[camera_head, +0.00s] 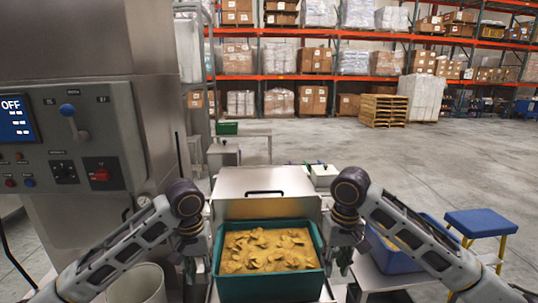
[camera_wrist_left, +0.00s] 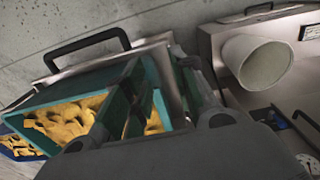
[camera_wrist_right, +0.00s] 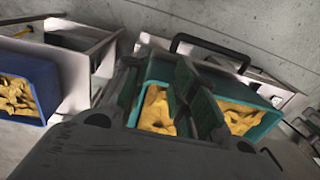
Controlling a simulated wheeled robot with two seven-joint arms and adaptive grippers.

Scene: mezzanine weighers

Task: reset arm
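A teal crate (camera_head: 268,289) full of yellow pieces stands upright in front of me, in the middle of the head view. My left gripper (camera_head: 191,262) points down just left of the crate, and my right gripper (camera_head: 344,260) points down just right of it. The crate also shows in the left wrist view (camera_wrist_left: 62,97) and the right wrist view (camera_wrist_right: 225,86), behind my fingers. In both wrist views the fingers are apart, with yellow pieces visible between them. Whether any finger touches the crate cannot be told.
A metal lid or housing with a black handle (camera_head: 264,193) is behind the crate. A control cabinet (camera_head: 85,140) stands left, above a pale bin (camera_head: 137,284). At right are a blue crate (camera_head: 392,262) and a blue step stool (camera_head: 478,222). Open floor lies beyond.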

